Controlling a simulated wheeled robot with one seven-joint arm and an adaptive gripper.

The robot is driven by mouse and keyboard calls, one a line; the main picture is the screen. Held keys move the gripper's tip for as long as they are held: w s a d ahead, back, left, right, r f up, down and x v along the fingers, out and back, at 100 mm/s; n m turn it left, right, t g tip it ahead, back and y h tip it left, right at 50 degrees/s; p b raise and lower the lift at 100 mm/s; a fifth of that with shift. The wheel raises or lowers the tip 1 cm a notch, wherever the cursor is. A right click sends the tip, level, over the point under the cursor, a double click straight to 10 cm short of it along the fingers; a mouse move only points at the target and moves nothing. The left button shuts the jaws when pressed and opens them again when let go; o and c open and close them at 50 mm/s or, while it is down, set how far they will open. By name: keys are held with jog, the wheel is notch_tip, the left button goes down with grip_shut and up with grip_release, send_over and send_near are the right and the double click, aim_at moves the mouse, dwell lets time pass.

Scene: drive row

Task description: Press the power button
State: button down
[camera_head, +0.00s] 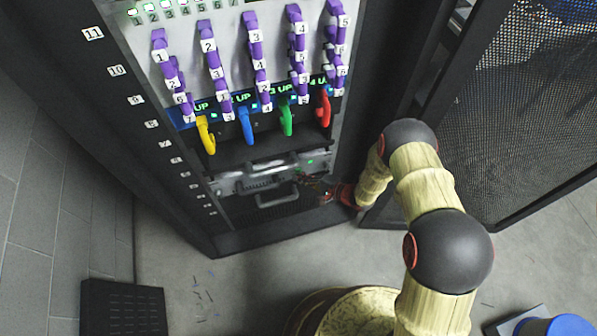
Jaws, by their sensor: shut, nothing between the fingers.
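A silver-grey drive unit (250,178) with a handle (277,200) sits low in the black rack. A small green light (311,162) glows at its right side. I cannot make out which spot is the power button; it may be small or hidden by my gripper. My gripper (327,196) is shut and empty, at the lower right of the rack front, close to the unit's right end. It is small and dark here, and I cannot tell whether it touches the unit.
Above are several numbered purple latches (254,60) and yellow (206,135), blue (246,126), green (286,118) and red (323,107) levers. An open mesh door (530,100) stands right, close to my arm. Grey floor (190,270) lies in front, with a black box (122,308) at left.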

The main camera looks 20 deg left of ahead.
jog(key=shift+w+a, duration=0.2)
jog(key=shift+w, duration=0.2)
dwell(0.7)
jog(key=shift+s, duration=0.1)
jog(key=shift+s+d+p, duration=0.35)
jog(key=shift+s+d, duration=0.1)
jog(key=shift+s, duration=0.2)
jog(key=s+d, duration=0.1)
jog(key=s+p, duration=0.1)
jog(key=s, duration=0.1)
jog(key=s+d, duration=0.1)
jog(key=shift+s+d+p, duration=0.15)
jog(key=shift+d+p, duration=0.15)
dwell(0.9)
